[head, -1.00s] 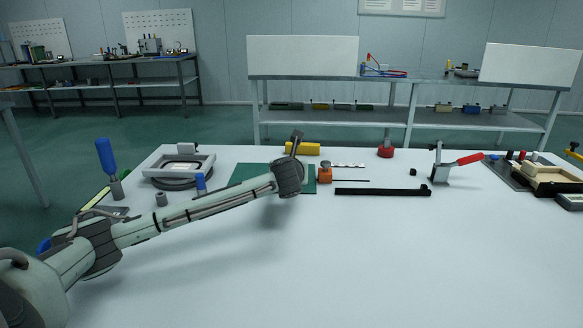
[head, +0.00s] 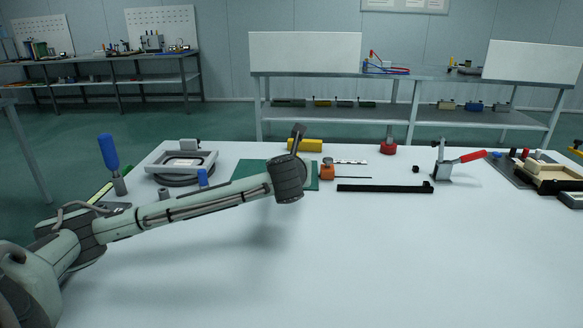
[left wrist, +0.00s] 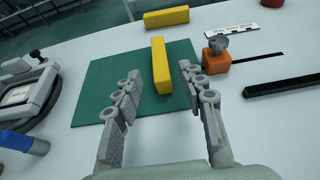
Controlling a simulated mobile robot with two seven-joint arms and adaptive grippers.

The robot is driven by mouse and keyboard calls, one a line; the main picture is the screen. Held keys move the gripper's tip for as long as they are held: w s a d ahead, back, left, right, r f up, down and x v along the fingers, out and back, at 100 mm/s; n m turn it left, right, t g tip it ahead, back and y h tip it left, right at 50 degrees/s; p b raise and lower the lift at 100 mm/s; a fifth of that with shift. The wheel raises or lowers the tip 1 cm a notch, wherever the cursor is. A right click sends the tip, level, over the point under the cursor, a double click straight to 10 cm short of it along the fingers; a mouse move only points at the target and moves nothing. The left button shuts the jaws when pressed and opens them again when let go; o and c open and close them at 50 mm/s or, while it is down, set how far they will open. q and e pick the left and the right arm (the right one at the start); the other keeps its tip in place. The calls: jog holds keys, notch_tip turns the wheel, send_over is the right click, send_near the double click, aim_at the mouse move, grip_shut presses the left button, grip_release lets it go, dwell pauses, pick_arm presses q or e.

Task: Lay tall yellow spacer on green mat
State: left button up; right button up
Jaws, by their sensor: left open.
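A yellow spacer (left wrist: 161,66) lies lengthwise on the green mat (left wrist: 92,98) in the left wrist view, one end toward my gripper. My left gripper (left wrist: 159,71) is open, with one finger on each side of the spacer's near end and a gap on both sides. In the head view, my left gripper (head: 289,178) is in front of the green mat (head: 248,172) and hides that spacer. A second yellow block (left wrist: 166,17) lies just beyond the mat's far edge, and it also shows in the head view (head: 305,145). My right gripper is not in view.
An orange block with a knob (head: 327,172) stands right of the mat, near a black bar (head: 385,188). A grey fixture (head: 182,162) and blue-handled tool (head: 109,152) are at left. A red-handled clamp (head: 443,170) is at right. The table front is clear.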

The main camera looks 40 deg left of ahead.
pick_arm(q)
jog(key=shift+v, duration=2.05)
